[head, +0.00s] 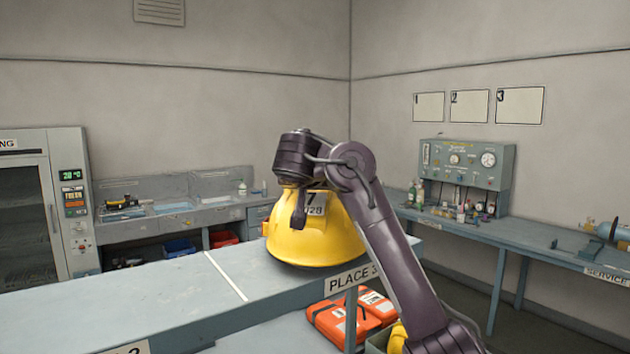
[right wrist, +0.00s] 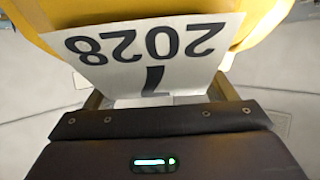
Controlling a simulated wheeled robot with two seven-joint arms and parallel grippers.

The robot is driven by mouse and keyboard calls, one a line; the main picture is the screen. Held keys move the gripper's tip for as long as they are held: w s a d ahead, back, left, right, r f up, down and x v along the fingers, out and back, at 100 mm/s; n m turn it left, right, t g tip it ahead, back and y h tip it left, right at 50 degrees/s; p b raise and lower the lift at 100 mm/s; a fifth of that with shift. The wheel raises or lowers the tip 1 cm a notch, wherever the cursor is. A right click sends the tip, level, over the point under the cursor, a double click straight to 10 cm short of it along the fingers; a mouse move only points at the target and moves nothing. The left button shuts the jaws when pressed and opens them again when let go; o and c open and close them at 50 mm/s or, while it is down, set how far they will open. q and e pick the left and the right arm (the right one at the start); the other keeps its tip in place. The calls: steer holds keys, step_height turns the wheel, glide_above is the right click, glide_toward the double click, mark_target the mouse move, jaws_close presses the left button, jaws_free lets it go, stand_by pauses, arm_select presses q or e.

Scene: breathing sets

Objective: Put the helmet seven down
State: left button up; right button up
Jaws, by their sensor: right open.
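The yellow helmet (head: 315,240) with a white label reading 7 and 2028 stands upright on the grey bench (head: 180,305), at the end marked PLACE 3. It appears to rest on the bench top. My right gripper (head: 299,215) is at the helmet's upper front, with its fingers open. In the right wrist view the helmet (right wrist: 75,12) and its upside-down label fill the space ahead of the fingers (right wrist: 160,95). Whether the fingers touch the helmet cannot be told. My left gripper is not in view.
A pale line divides the bench top left of the helmet, where the surface is clear. Orange cases (head: 350,318) lie below the bench. A side bench (head: 530,250) with a gauge panel (head: 468,172) runs along the right wall. A cabinet (head: 70,200) stands at left.

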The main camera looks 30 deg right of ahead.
mark_target(310, 207)
steer(key=b+v, duration=0.1)
steer(key=v, duration=0.7)
steer(key=shift+s+a+r+b, duration=0.15)
steer(key=shift+s+a+b, duration=0.05)
steer(key=shift+b, duration=0.2)
steer(key=shift+s+a+r+p, duration=0.55)
steer(key=shift+s+r+p, duration=0.25)
steer(key=shift+p, duration=0.35)
steer(key=shift+s+a+p, duration=0.25)
steer(key=shift+s+p, duration=0.3)
steer(key=shift+p, duration=0.1)
steer(key=shift+a+f, duration=0.1)
steer(key=shift+a, duration=0.05)
